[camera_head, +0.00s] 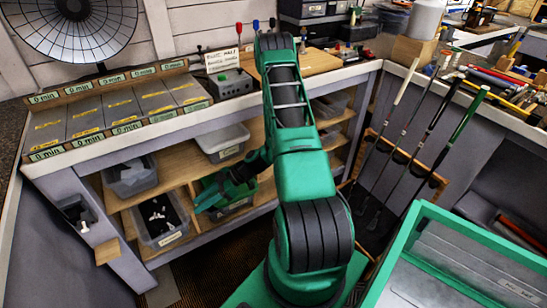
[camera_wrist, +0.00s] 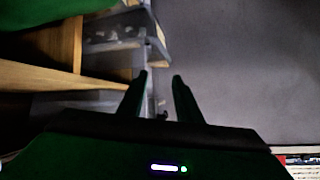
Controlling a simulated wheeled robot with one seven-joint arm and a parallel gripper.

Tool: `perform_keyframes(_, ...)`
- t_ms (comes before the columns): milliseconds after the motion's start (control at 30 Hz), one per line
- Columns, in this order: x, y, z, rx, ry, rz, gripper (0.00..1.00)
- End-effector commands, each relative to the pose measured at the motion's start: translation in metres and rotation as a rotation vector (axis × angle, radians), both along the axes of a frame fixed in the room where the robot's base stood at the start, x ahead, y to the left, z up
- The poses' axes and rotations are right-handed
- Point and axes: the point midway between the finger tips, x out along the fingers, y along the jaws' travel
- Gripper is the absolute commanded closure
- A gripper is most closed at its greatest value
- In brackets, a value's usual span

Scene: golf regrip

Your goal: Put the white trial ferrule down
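My gripper (camera_head: 203,202) reaches left from the arm, low in front of the shelves under the bench. In the wrist view its two dark fingers (camera_wrist: 160,76) stand apart, and I see nothing held between their tips. I cannot make out a white ferrule between the fingers. Small white pieces (camera_head: 158,216) lie in a grey bin on the lower shelf, left of my gripper; they are too small to identify. A small holder (camera_head: 75,214) on the bench's left end panel has a whitish bit in it.
Grey bins (camera_head: 131,178) and a pale bin (camera_head: 222,141) stand on the wooden shelves. The bench top carries a row of grey trays (camera_head: 88,115) marked in minutes and a control box (camera_head: 230,83). Golf clubs (camera_head: 470,118) lean at right. A green-framed case (camera_head: 430,215) stands front right.

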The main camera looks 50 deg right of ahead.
Motion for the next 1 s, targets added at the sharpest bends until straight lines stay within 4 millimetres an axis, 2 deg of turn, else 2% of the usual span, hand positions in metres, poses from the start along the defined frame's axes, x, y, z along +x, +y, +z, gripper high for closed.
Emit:
perform_keyframes(33,-0.001,-0.002,0.013,-0.030,0.036,0.016,0.69)
perform_keyframes(233,-0.021,-0.013,0.052,-0.138,0.234,0.026,0.69)
perform_keyframes(467,-0.048,-0.029,0.103,-0.276,0.442,-0.046,0.69)
perform_keyframes(767,-0.094,-0.050,0.178,-0.435,0.674,-0.263,0.69)
perform_keyframes(1000,-0.141,-0.062,0.238,-0.514,0.819,-0.519,0.69)
